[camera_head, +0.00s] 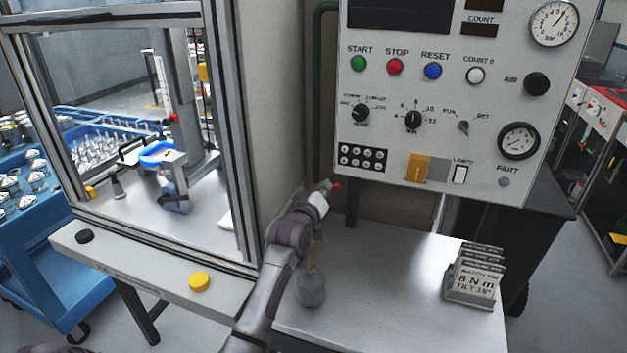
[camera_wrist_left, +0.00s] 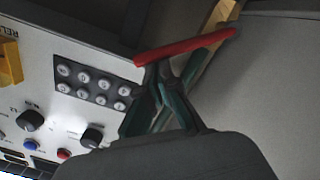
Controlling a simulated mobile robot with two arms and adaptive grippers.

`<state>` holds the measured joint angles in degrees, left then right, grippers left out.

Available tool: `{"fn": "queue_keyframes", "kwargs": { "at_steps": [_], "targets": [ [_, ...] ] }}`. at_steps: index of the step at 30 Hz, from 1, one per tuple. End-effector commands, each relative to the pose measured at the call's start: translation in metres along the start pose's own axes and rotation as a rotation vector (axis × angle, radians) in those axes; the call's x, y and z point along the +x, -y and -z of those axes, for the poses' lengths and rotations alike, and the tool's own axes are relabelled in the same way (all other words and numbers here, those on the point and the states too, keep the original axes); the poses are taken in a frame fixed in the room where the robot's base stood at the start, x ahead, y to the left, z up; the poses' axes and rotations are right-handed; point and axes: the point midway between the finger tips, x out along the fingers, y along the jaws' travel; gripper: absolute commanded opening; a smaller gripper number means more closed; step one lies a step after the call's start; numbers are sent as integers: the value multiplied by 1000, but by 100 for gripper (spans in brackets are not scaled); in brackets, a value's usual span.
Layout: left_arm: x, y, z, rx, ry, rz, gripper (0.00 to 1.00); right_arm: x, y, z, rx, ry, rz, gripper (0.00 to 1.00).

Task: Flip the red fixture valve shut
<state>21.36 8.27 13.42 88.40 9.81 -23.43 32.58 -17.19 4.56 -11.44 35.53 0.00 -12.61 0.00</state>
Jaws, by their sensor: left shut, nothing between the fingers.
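The red valve lever (camera_wrist_left: 185,46) lies across the wrist view, just past my left fingertips, tilted up to the right. A brass-coloured part (camera_wrist_left: 222,14) shows behind its right end. In the head view only a small red bit of the lever (camera_head: 337,186) shows; my gripper hides the rest of the valve. My left gripper (camera_head: 325,190) is at the valve, left of the panel's lower edge. Its dark green fingers (camera_wrist_left: 165,88) are shut and empty, right by the lever. I cannot tell whether they touch it. My right gripper is not in view.
The control panel (camera_head: 440,110) with buttons and knobs stands right of my gripper. A green pipe (camera_head: 317,90) runs down beside it. A grey pot (camera_head: 310,290) and a card holder (camera_head: 473,275) stand on the metal table (camera_head: 390,300). A glazed machine enclosure (camera_head: 240,150) is at the left.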

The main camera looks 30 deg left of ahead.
Motion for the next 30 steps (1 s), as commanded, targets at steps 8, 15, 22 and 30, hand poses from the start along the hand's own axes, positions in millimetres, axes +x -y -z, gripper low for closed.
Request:
{"fn": "queue_keyframes", "kwargs": {
  "at_steps": [8, 15, 22, 30],
  "targets": [
    [0, -2, -12, 132, 1, 7, 0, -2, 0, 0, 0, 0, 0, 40],
    [1, -2, -15, 173, 1, 9, 0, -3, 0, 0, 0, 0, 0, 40],
    [1, -2, -15, 176, 1, 9, 0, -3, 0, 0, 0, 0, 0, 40],
    [1, -4, -12, 175, 0, 9, 0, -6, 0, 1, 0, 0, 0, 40]
  ]
}}
